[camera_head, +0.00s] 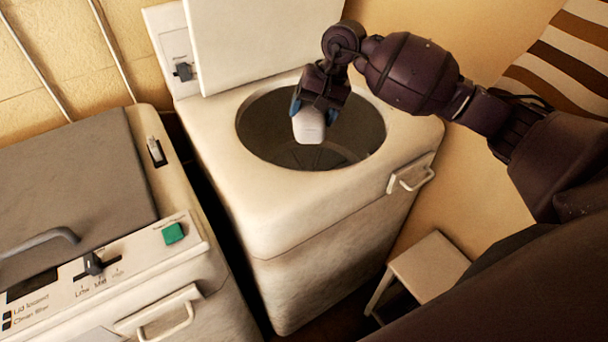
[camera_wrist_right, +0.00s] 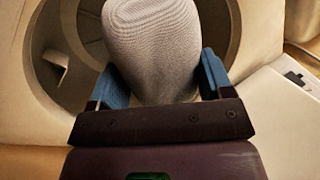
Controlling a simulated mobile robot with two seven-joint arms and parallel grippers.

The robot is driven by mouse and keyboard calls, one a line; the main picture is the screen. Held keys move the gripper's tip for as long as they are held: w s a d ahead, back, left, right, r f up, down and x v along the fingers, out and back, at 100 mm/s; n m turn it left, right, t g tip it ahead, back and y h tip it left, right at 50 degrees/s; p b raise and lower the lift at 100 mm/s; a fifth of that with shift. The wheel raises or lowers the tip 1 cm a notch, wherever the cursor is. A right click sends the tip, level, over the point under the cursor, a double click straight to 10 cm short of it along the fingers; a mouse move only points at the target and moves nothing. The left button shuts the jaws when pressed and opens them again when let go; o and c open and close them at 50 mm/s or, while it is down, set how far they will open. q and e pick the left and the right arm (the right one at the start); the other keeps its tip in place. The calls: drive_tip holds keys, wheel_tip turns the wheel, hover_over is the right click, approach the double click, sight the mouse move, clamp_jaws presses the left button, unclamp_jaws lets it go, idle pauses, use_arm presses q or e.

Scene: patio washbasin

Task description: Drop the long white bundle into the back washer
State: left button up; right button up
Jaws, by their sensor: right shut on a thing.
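The long white bundle (camera_head: 309,127) is a pale, knit-textured roll with a rounded end. It also fills the middle of the right wrist view (camera_wrist_right: 155,45). My right gripper (camera_head: 313,108) is shut on it, with blue fingers on both sides in the right wrist view (camera_wrist_right: 157,82). The gripper holds the bundle over the round opening of the back washer (camera_head: 270,205), whose lid (camera_head: 250,40) stands up. How deep the bundle hangs is hard to tell. The drum inside is dark and no other laundry shows in it. My left gripper is not in view.
A second machine with a closed grey lid (camera_head: 70,185), a slider and a green button (camera_head: 173,233) stands at the front left. A small pale stool (camera_head: 430,265) stands right of the back washer. A striped cloth (camera_head: 565,55) hangs at the upper right.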

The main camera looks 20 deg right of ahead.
drive_tip(key=w+d+f+m+b, duration=0.1)
drive_tip(key=w+d+m, duration=0.1)
drive_tip(key=w, duration=0.1)
drive_tip(key=w+d+f+m+t+b, duration=0.1)
drive_tip(key=w+d+b, duration=0.1)
drive_tip(key=w, duration=0.1)
drive_tip(key=w+d+f+m+h+b, duration=0.1)
drive_tip(key=w+d+f+m, duration=0.1)
drive_tip(key=w+d, duration=0.1)
drive_tip(key=shift+w+f+m+t, duration=0.1)
drive_tip(key=shift+w+m+t, duration=0.05)
drive_tip(key=shift+m+t, duration=0.15)
wheel_tip(320, 180, down, 6)
drive_tip(key=shift+r+b, duration=0.15)
drive_tip(key=shift+b, duration=0.75)
drive_tip(key=o, duration=1.2)
drive_tip(key=shift+c, duration=0.2)
drive_tip(key=shift+o, duration=0.2)
